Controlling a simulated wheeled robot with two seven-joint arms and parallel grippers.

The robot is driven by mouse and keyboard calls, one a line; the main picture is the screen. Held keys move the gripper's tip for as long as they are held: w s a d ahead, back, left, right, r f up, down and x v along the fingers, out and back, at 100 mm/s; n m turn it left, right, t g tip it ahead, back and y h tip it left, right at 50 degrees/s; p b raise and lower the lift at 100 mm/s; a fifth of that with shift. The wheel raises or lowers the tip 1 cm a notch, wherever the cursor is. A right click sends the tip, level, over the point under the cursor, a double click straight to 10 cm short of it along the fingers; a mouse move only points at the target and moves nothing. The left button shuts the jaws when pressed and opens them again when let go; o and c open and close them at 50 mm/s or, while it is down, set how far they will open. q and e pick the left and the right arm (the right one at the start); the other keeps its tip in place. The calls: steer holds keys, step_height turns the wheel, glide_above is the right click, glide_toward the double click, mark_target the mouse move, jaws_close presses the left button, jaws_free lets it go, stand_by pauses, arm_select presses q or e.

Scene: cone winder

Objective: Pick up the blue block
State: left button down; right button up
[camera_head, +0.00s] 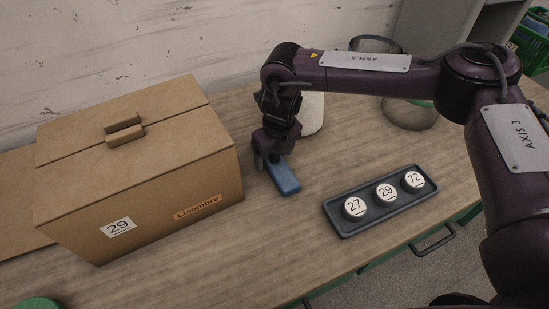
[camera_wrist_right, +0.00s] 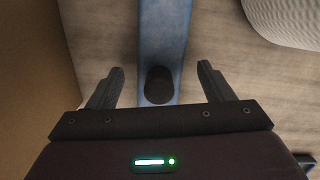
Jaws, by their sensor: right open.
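The blue block (camera_head: 283,178) lies on the wooden table between the cardboard box and the dark tray. In the right wrist view the blue block (camera_wrist_right: 163,42) runs up the middle, with a dark round spot on it near the gripper. My right gripper (camera_head: 272,160) is over the far end of the block in the head view. In the right wrist view my right gripper (camera_wrist_right: 160,85) is open, one finger on each side of the block, with gaps between. Its height above the table is hard to tell. My left gripper is not in view.
A closed cardboard box (camera_head: 190,165) labelled 29 stands close left of the block. A dark tray (camera_head: 342,226) with white discs numbered 27, 29 and 72 lies right. A white cylindrical object (camera_head: 313,113) and a clear container (camera_head: 410,115) stand behind.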

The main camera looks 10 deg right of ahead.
steer(key=shift+f, duration=0.55)
steer(key=c, duration=1.4)
steer(key=shift+w, duration=0.1)
steer(key=shift+c, duration=0.7)
steer(key=shift+r, duration=0.1)
